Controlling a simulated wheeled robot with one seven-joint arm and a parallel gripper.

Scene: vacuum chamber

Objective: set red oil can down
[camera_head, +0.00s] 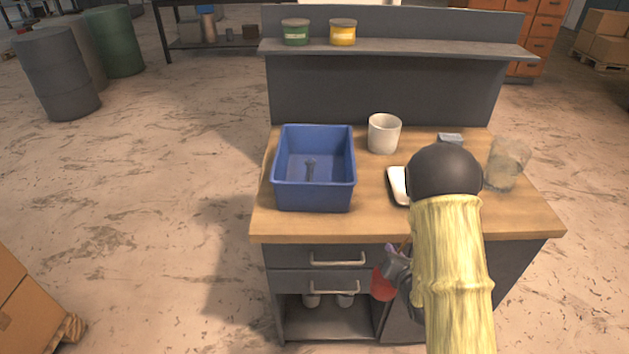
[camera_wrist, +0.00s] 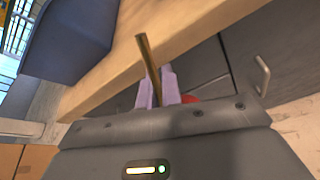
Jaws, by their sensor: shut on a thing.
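The red oil can (camera_head: 382,286) hangs in front of the workbench's drawers, below the front edge of the wooden top (camera_head: 400,228). My gripper (camera_head: 393,258) is shut on it, and my own arm covers part of the view. In the wrist view my gripper's pale purple fingers (camera_wrist: 158,92) stand on both sides of the can's thin brass spout (camera_wrist: 147,57). Only a bit of the red body (camera_wrist: 190,99) shows there; the gripper housing hides the rest.
A white cup (camera_head: 384,134), a white item (camera_head: 397,185) and a cloudy container (camera_head: 507,162) stand further right. The bench's front strip is clear.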

